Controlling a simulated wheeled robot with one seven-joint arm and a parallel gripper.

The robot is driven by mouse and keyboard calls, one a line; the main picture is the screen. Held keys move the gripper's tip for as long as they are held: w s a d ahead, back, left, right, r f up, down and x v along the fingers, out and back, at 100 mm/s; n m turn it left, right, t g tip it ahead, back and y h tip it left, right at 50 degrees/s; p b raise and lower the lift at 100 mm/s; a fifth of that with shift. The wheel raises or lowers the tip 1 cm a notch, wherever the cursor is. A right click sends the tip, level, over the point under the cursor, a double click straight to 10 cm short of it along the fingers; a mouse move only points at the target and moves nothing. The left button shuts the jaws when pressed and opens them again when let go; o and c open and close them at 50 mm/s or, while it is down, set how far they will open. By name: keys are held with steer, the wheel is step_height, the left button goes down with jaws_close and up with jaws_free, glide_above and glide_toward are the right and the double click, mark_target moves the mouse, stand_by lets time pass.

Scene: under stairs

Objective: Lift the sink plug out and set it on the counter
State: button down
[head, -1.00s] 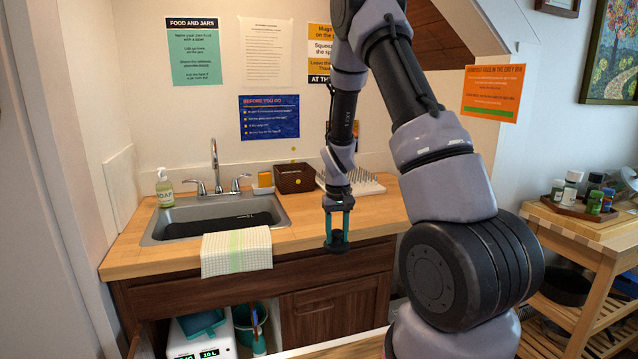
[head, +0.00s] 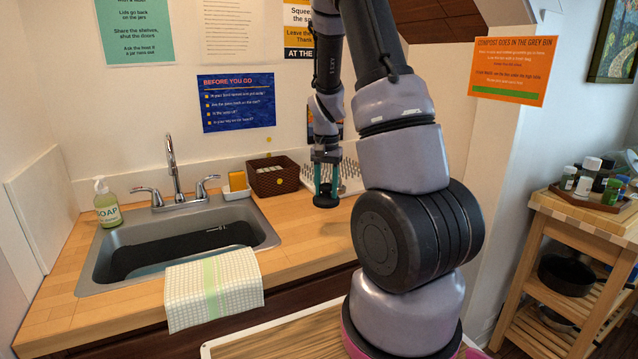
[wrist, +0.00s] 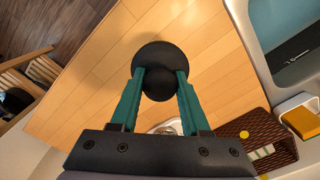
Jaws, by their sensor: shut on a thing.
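My gripper (head: 326,190) is over the right part of the wooden counter (head: 318,232), right of the sink. It is shut on the black sink plug (head: 325,202). In the wrist view the plug (wrist: 160,55) is a round dark disc with its knob between the green fingertips (wrist: 160,80). The plug is level with or just above the bare counter; I cannot tell whether it touches. The metal sink (head: 262,225) is at the left in the head view, with dark contents in the basin.
A brown basket (head: 273,178), a yellow sponge in a holder (head: 237,181) and a spiked drying rack (head: 350,178) stand at the back. A soap bottle (head: 107,203) is left of the faucet (head: 172,175). A towel (head: 213,290) hangs over the front edge.

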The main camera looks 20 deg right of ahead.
steer(key=shift+f, duration=4.25)
steer(key=shift+c, duration=1.5)
jaws_free()
steer(key=shift+c, duration=0.5)
steer(key=shift+r, duration=4)
